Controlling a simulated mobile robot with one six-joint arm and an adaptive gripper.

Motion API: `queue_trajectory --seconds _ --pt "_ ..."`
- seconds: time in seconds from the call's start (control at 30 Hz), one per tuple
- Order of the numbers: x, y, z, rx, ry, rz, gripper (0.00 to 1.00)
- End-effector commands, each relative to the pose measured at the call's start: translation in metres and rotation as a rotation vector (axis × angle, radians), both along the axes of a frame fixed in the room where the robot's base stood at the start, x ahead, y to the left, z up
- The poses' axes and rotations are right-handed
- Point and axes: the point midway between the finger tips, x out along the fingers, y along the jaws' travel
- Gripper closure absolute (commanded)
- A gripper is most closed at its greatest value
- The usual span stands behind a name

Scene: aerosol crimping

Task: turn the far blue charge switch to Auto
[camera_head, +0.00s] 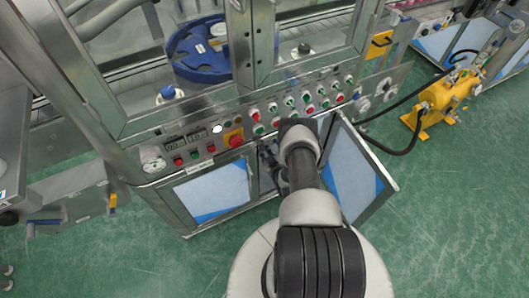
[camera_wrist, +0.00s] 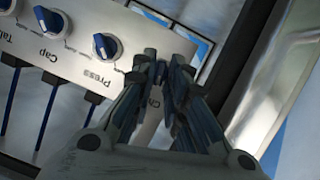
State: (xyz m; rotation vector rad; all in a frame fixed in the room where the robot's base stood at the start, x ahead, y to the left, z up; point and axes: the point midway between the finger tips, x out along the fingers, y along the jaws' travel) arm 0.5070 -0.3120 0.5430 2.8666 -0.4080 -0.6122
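A pale panel (camera_wrist: 75,28) in the wrist view carries a row of blue switches, with labels reading Cap and Press. The Press switch (camera_wrist: 106,46) and the Cap switch (camera_wrist: 48,20) show beside my gripper. A label starting "Ch" is partly covered by my fingers, and the switch by it is hidden behind the fingertips. My gripper (camera_wrist: 166,62) has its fingertips close together over that spot. I cannot tell whether they touch or hold the switch. In the head view, my gripper (camera_head: 268,158) is low at the open cabinet below the button panel, largely hidden by my arm.
The cabinet door (camera_head: 357,172) stands open to the right of my arm, close by. Red and green buttons (camera_head: 282,113) line the panel above. A yellow pump (camera_head: 445,97) with black hoses stands at right. Green floor is clear at lower left and lower right.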

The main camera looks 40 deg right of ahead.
Motion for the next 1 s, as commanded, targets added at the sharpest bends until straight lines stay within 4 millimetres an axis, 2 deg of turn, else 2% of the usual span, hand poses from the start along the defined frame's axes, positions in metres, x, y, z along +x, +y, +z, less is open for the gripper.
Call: queue_trajectory --seconds 0.17,0.47,0.8,1.0 --pt "-0.0002 0.0000 0.0000 0.000 0.000 0.000 1.00" --pt "-0.0004 0.0003 -0.0003 -0.004 0.001 0.001 1.00" --pt "0.0000 0.0023 -0.0010 -0.207 0.049 0.001 1.00" --pt "-0.0002 0.0019 -0.0009 -0.223 0.054 0.001 1.00"
